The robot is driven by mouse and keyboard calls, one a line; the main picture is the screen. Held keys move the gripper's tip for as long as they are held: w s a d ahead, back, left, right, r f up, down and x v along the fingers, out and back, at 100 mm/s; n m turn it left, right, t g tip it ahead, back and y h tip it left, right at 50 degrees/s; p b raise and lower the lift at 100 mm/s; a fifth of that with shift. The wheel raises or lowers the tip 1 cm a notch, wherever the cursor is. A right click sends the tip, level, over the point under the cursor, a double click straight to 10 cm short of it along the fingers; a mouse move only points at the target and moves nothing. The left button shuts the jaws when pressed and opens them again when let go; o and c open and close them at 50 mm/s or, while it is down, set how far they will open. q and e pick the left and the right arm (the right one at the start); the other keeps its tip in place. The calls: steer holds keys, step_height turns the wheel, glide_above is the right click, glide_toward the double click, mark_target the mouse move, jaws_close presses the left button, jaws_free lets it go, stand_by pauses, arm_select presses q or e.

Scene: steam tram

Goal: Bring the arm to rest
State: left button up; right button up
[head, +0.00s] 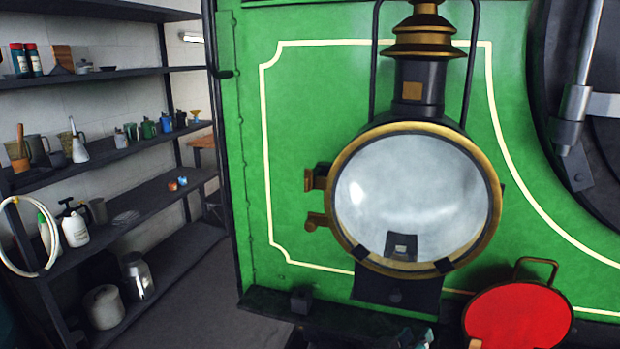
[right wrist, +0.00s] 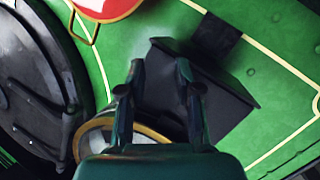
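My right gripper (right wrist: 160,68) shows in the right wrist view with its two dark fingers apart and nothing visible between them. In the head view only a small teal part of it (head: 425,340) shows at the bottom edge, below the lamp. A large round lamp (head: 415,195) with a brass rim stands on the green tram front (head: 300,110). Part of the lamp's rim (right wrist: 150,132) shows behind the fingers in the right wrist view. My left gripper is not in view.
A red disc (head: 518,318) with a handle is at the lower right, close to the right gripper; it also shows in the wrist view (right wrist: 105,8). A black bracket (right wrist: 205,85) lies beyond the fingers. Shelves (head: 120,150) with cans and bottles stand at the left.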

steer(key=s+d+f+n+g+y, duration=0.1)
steer(key=d+f+n+y, duration=0.3)
steer(key=f, duration=1)
steer(key=s+f+m+g+y, duration=0.1)
steer(key=s+f+g+y, duration=0.1)
steer(key=s+f, duration=0.45)
steer(key=s+f+m+g+y, duration=0.1)
steer(key=s+f+g+y, duration=0.15)
steer(key=f, duration=0.65)
steer(key=s+a+f+m+g+y, duration=0.1)
steer(key=s+a+f+g+y, duration=0.1)
steer(key=s+a, duration=0.4)
steer(key=s+a+f+m+g+y, duration=0.1)
steer(key=s+a+f+g+y, duration=0.2)
steer(key=s+a, duration=0.3)
steer(key=s+g+y, duration=0.1)
steer(key=s, duration=0.4)
steer(key=shift+s, duration=0.25)
steer(key=shift+a+r, duration=0.1)
steer(key=shift+w+f, duration=0.25)
steer(key=shift+w, duration=0.3)
